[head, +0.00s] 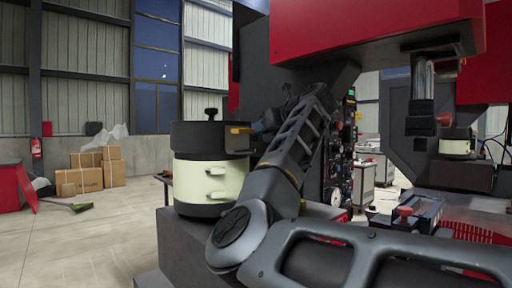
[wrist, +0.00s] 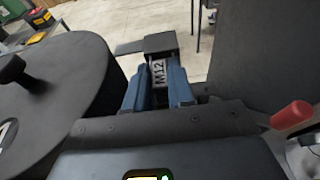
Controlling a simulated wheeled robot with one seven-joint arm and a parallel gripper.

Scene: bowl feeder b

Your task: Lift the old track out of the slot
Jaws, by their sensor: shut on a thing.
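The bowl feeder (head: 210,170) is a round black and cream drum with a black knob on its lid, left of my arm in the head view. Its dark lid (wrist: 50,100) fills the left of the wrist view. My gripper (wrist: 158,82) has two blue fingers shut on a narrow piece marked M12 (wrist: 159,70), which looks like the track. A dark block with a flat arm (wrist: 160,42) shows just beyond the fingertips. In the head view my gripper (head: 264,125) is small, beside the drum's upper right edge. I cannot tell whether the track sits in its slot.
A dark upright panel (wrist: 265,50) stands close on the right of the wrist view, with a red handle (wrist: 292,115) below it. A red machine housing (head: 380,30) overhangs in the head view. Cardboard boxes (head: 90,172) stand far left; the floor there is mostly open.

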